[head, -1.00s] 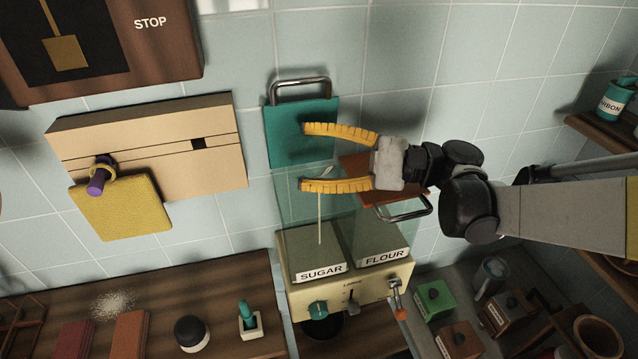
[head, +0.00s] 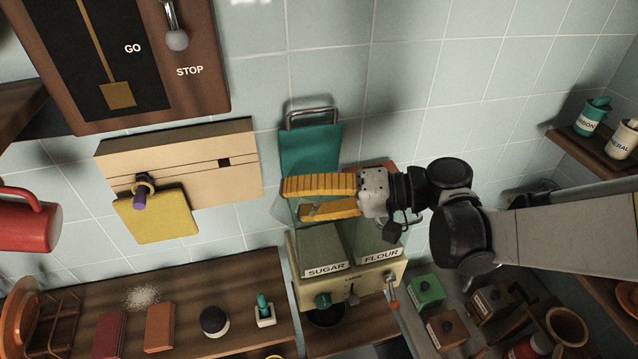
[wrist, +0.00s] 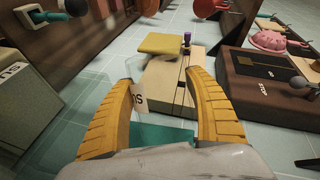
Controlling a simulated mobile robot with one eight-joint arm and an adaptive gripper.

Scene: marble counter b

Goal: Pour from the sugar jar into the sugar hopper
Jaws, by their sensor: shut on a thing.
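My gripper (head: 300,198) is shut on the clear glass sugar jar (wrist: 138,98) and holds it above the hoppers. In the wrist view the jar is between the yellow fingers, with part of a label starting with "S" showing. In the head view the fingers hide most of the jar; a faint glass edge shows at their left. The sugar hopper (head: 322,247) is the left clear bin on the cream machine, labelled SUGAR. Its teal lid (head: 309,150) stands open behind it. No falling stream shows; the jar's contents and exact tilt cannot be told.
The flour hopper (head: 378,245) adjoins on the right, with an orange-brown lid behind, partly hidden. The wooden counter (head: 180,340) below holds a white spill, blocks and small pots.

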